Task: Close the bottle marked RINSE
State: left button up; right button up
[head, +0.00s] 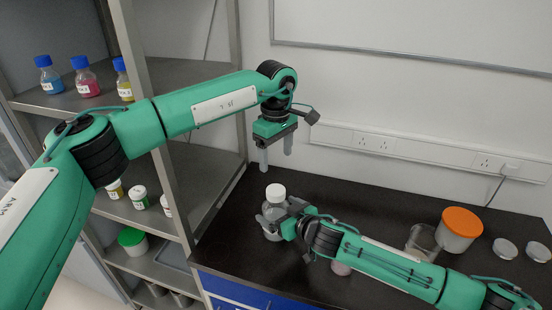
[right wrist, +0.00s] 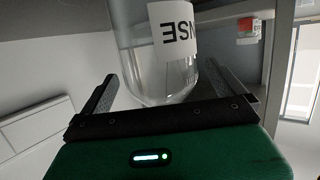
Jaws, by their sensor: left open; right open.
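The clear bottle marked RINSE (right wrist: 160,82) stands upright on the dark bench; part of its label, ending in NSE, shows upside down in the right wrist view. In the head view the bottle (head: 271,234) has a white cap (head: 275,191) at its top; I cannot tell how tightly it sits. My right gripper (head: 274,216) is open, with its fingers on either side of the bottle; in the right wrist view the gripper (right wrist: 160,80) shows a gap beside the glass. My left gripper (head: 276,158) is open and empty, pointing down above the cap.
A white tub with an orange lid (head: 462,222), a clear beaker (head: 422,240) and pale round dishes (head: 505,249) stand at the right of the bench. Shelves with blue-capped bottles (head: 82,77) are at left; their post (head: 155,110) is near my left arm.

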jog(key=b+v, duration=0.2)
jog(key=v, duration=1)
jog(key=shift+w+r, duration=0.1)
jog(key=shift+d, duration=0.1)
